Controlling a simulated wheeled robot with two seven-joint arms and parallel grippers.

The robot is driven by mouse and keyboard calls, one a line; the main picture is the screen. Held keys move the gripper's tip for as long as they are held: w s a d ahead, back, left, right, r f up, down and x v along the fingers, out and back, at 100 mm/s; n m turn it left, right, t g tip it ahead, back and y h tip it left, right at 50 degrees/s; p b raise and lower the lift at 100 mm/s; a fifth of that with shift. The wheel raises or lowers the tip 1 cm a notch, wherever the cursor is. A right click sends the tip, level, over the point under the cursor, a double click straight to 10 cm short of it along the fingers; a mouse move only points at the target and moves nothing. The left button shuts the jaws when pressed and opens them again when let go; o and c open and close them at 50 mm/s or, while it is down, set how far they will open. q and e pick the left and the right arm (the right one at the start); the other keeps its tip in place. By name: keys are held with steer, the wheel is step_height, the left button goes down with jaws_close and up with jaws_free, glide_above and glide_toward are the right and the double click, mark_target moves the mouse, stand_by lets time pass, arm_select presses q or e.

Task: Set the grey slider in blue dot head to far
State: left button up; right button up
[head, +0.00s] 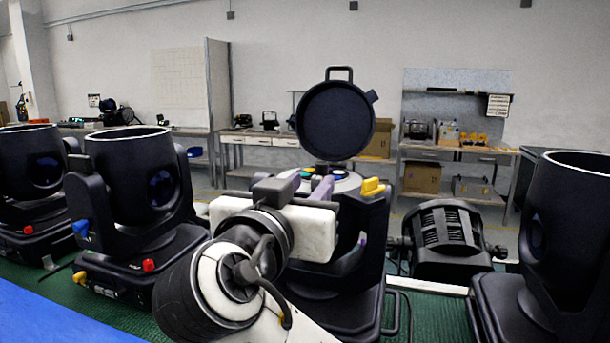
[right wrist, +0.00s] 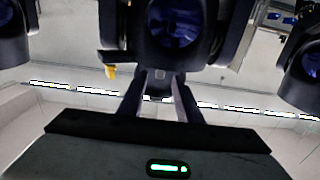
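A black moving head (head: 360,235) stands in the middle of the head view with its round lid (head: 336,120) raised. Small coloured parts, one of them blue, show on its pale open top (head: 345,182). My right gripper (head: 322,186) reaches to this top and its arm hides much of the head. In the right wrist view the two fingers (right wrist: 161,76) stand apart, with a small grey piece (right wrist: 160,74) between or just beyond their tips. I cannot tell if they touch it. I cannot clearly make out the slider's position. My left gripper is not in view.
Other black heads stand at the left (head: 135,185) and right (head: 570,230). A yellow latch (head: 373,187) sticks up beside the open top. A black par can (head: 445,238) lies right of the middle head. Workbenches line the back wall.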

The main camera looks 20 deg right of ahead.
steer(key=shift+x, duration=0.85)
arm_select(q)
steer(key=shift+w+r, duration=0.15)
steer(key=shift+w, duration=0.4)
arm_select(e)
steer(key=shift+s, duration=0.1)
jaws_close()
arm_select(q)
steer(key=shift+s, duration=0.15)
